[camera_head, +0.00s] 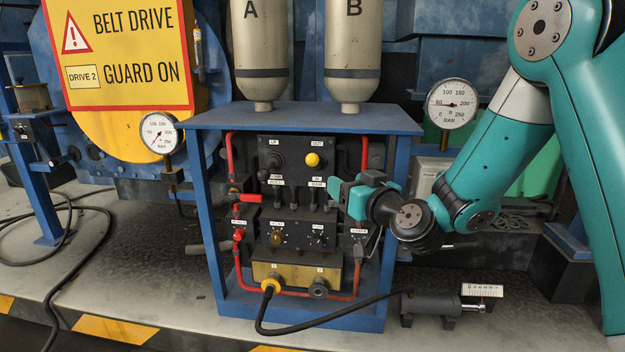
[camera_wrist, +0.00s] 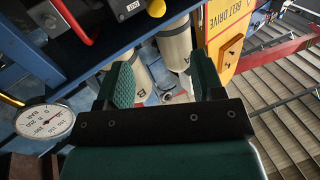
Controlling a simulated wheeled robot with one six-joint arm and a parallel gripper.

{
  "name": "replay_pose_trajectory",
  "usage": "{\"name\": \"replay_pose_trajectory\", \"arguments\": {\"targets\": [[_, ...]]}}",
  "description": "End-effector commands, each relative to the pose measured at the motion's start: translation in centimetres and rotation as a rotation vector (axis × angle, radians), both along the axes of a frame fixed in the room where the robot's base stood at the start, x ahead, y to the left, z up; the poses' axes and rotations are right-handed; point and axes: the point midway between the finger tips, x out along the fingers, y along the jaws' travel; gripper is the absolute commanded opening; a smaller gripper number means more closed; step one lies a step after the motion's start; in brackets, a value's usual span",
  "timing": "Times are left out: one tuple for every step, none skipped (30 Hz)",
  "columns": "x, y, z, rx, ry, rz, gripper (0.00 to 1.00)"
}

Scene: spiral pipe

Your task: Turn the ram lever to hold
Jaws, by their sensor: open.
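A lever with a yellow knob (camera_head: 312,160) is at the upper right of the black valve panel (camera_head: 290,155). The label above it seems to read OUT, and the small labels below seem to read IN and RAM. The knob sits near the OUT label. In the wrist view the yellow knob (camera_wrist: 156,8) shows at the top edge, beyond the fingers. My gripper (camera_head: 346,190) is right of and below the knob, in front of the panel's right side, apart from it. Its jaws (camera_wrist: 163,82) are open with nothing between them.
A blue frame (camera_head: 378,300) surrounds the panel, with a red pipe (camera_head: 364,150) on its right inner side. Cylinders A (camera_head: 262,50) and B (camera_head: 353,50) stand above. A gauge (camera_head: 452,103) is at right. Red valve handles (camera_head: 250,198) and a black hose (camera_head: 320,318) lie lower.

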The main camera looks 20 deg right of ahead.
Motion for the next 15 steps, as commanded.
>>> {"name": "replay_pose_trajectory", "arguments": {"targets": [[0.3,-0.3,-0.1,0.0,-0.006,-0.013,0.62],[0.5,-0.3,0.0,0.0,-0.008,-0.017,0.62],[0.9,-0.3,0.2,-0.001,-0.01,-0.019,0.62],[1.2,-0.2,0.3,-0.001,-0.01,-0.019,0.62],[1.6,-0.1,0.4,-0.001,-0.009,-0.019,0.62],[2.2,0.0,0.5,-0.001,-0.009,-0.018,0.62],[2.6,0.1,0.6,-0.001,-0.009,-0.018,0.62],[3.1,0.3,0.6,-0.001,-0.009,-0.017,0.62],[3.9,0.5,0.7,-0.001,-0.009,-0.016,0.62],[4.5,0.6,0.8,-0.002,-0.01,-0.016,0.62],[5.0,0.7,0.8,-0.001,-0.008,-0.016,0.62],[5.8,0.9,0.8,-0.001,-0.009,-0.016,0.62],[6.4,1.1,0.7,-0.001,-0.009,-0.015,0.62],[7.1,1.2,0.8,-0.002,-0.011,-0.015,0.62],[8.0,1.5,0.8,-0.002,-0.011,-0.015,0.62]]}}
